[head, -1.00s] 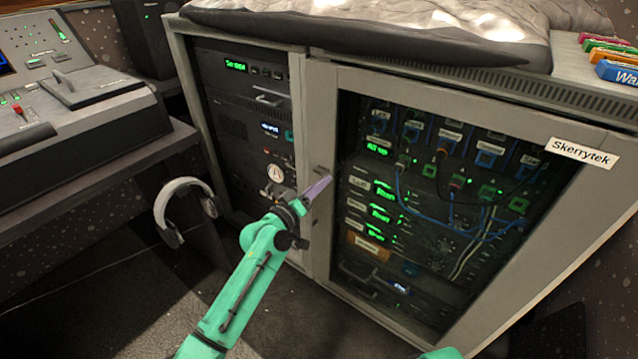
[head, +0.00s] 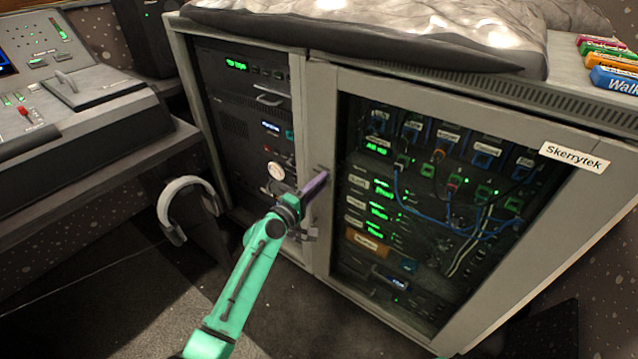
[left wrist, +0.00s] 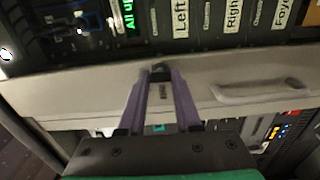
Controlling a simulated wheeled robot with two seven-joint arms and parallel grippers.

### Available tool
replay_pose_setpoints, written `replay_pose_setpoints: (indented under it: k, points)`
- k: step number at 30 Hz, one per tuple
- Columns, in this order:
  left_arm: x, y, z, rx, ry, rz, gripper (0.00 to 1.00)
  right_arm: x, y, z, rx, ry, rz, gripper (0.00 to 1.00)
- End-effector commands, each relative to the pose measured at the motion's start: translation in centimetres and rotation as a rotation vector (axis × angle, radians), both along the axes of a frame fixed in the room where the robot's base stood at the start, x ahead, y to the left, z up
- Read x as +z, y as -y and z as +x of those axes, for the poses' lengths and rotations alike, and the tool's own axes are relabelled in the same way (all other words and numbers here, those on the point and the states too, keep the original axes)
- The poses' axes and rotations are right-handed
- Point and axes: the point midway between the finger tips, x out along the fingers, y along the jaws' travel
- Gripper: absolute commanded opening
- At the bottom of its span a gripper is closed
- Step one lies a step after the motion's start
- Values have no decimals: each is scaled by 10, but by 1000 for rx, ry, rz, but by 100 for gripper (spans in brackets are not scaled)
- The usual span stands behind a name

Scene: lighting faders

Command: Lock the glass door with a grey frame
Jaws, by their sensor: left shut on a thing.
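The glass door (head: 318,130) with a grey frame stands closed, or nearly so, on the right half of the rack cabinet. A label reading "Skerrytek" is on its upper right. My left gripper (head: 318,178) is at the door's left frame bar. In the left wrist view, its purple fingers (left wrist: 160,85) are shut on a small dark lock knob (left wrist: 160,70) on the grey frame (left wrist: 90,90). Most of the knob is hidden between the fingertips. A grey pull handle (left wrist: 262,90) sits to the right of the fingers in that view. My right gripper is not in view.
Headphones (head: 163,205) hang left of the cabinet, near my left arm. A control desk (head: 100,160) stands at the left. The floor in front is clear.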

Motion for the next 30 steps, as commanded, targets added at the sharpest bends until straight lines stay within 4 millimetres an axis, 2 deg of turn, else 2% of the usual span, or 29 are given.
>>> replay_pose_setpoints:
  k: [17, 18, 20, 30]
  points:
    - [-1, 0, 0, 1, -25, -33, 0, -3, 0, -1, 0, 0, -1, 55]
    - [-1, 0, 0, 1, -25, -33, 40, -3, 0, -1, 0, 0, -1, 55]
    - [-1, 0, 0, 1, -25, -33, 62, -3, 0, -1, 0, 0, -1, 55]
    - [0, -1, -1, 1, -23, -32, 62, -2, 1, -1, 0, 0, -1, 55]
